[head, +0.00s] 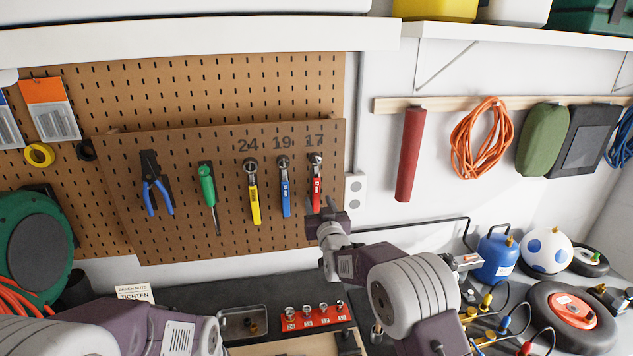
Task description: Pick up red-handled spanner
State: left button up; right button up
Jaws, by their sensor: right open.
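The red-handled spanner (316,190) hangs upright on the pegboard panel (130,230) under the number 17. My right gripper (326,211) is open and just below the spanner, close to the lower end of its red handle. From this view I cannot tell whether the fingers are around the handle or in front of it. My left arm shows at the bottom left, but its gripper is out of view.
A blue-handled spanner (285,195) hangs close on the left, then a yellow-handled spanner (254,200), a green screwdriver (208,188) and blue pliers (156,190). Below are a metal tray (243,312) and a red socket holder (318,317). A wall socket (355,190) is to the right.

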jog(key=shift+w+a+f, duration=0.1)
jog(key=shift+w+a, duration=0.05)
jog(key=shift+w, duration=0.3)
jog(key=shift+w+a+f, duration=0.1)
jog(key=shift+w, duration=0.35)
jog(key=shift+s+r, duration=0.15)
grip_shut()
dwell(0.5)
